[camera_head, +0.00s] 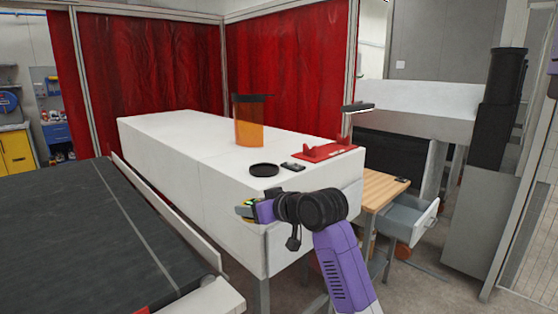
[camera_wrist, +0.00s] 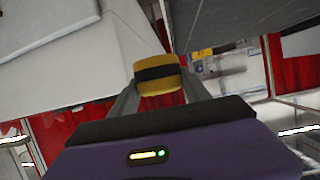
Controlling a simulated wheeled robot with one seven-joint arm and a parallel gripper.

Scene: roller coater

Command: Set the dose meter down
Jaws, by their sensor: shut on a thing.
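My gripper (camera_head: 262,210) is shut on the dose meter (camera_wrist: 158,73), a small yellow piece with a black band, seen between the two fingers in the wrist view. In the head view the dose meter (camera_head: 245,209) shows small at the gripper's tip, partly hidden by it. The gripper is in front of the long white table (camera_head: 190,180), near its front side and apparently below its top. I cannot tell the exact gap to the table.
An orange see-through container (camera_head: 249,122) with a dark lid, a black disc (camera_head: 264,170), a small black item (camera_head: 293,166) and a red stand (camera_head: 325,152) are on the white table. A dark conveyor belt (camera_head: 85,240) lies left. A wooden table (camera_head: 380,188) and grey bin (camera_head: 408,216) stand right.

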